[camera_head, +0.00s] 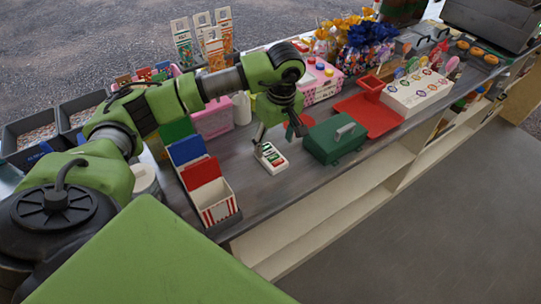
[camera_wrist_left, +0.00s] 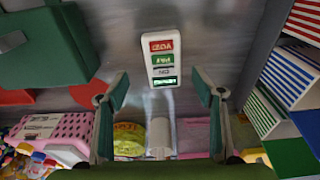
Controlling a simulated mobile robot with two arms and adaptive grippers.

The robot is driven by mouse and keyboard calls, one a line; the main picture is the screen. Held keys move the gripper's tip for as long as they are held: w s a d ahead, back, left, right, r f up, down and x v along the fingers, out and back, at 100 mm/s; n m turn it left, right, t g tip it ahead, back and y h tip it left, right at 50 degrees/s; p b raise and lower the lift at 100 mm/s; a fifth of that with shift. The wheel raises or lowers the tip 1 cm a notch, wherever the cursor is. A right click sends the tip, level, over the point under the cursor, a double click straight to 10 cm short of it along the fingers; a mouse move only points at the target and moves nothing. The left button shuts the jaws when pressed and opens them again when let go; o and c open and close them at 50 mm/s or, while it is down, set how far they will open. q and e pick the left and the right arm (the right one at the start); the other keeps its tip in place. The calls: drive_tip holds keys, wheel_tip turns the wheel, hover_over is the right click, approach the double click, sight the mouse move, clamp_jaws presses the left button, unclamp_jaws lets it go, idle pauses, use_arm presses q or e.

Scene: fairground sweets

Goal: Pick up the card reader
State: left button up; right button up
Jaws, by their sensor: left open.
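The card reader (camera_head: 275,164) is a small white slab with red and green labelled parts, lying on the grey counter. It also shows in the left wrist view (camera_wrist_left: 162,58), face up at the upper middle. My left gripper (camera_head: 280,137) is open above it, fingers pointing down; one finger partly overlaps the reader in the head view. In the left wrist view the gripper (camera_wrist_left: 161,80) has its fingers apart, on either side of the reader's line, with nothing between them. Contact is not visible. My right gripper is not in view.
A green box with a handle (camera_head: 335,140) stands right of the reader. A holder with red, blue and green paper bags (camera_head: 216,203) stands to its left. A red tray (camera_head: 372,116) and a white lollipop stand (camera_head: 417,93) are further right. Bare counter surrounds the reader.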

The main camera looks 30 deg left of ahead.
sight(271, 155)
use_arm(q)
drive_tip(key=shift+f, duration=0.3)
drive_tip(key=shift+s+a+f+p, duration=0.15)
drive_tip(key=shift+a+f+p, duration=0.1)
drive_tip(key=shift+f+p, duration=0.4)
drive_tip(key=f, duration=0.1)
drive_tip(key=f+p, duration=0.1)
drive_tip(key=f, duration=0.1)
drive_tip(key=shift+a+f, duration=0.2)
drive_tip(key=shift+a, duration=0.15)
drive_tip(key=shift+f, duration=0.2)
drive_tip(key=c, duration=1.1)
drive_tip(key=shift+c, duration=1.1)
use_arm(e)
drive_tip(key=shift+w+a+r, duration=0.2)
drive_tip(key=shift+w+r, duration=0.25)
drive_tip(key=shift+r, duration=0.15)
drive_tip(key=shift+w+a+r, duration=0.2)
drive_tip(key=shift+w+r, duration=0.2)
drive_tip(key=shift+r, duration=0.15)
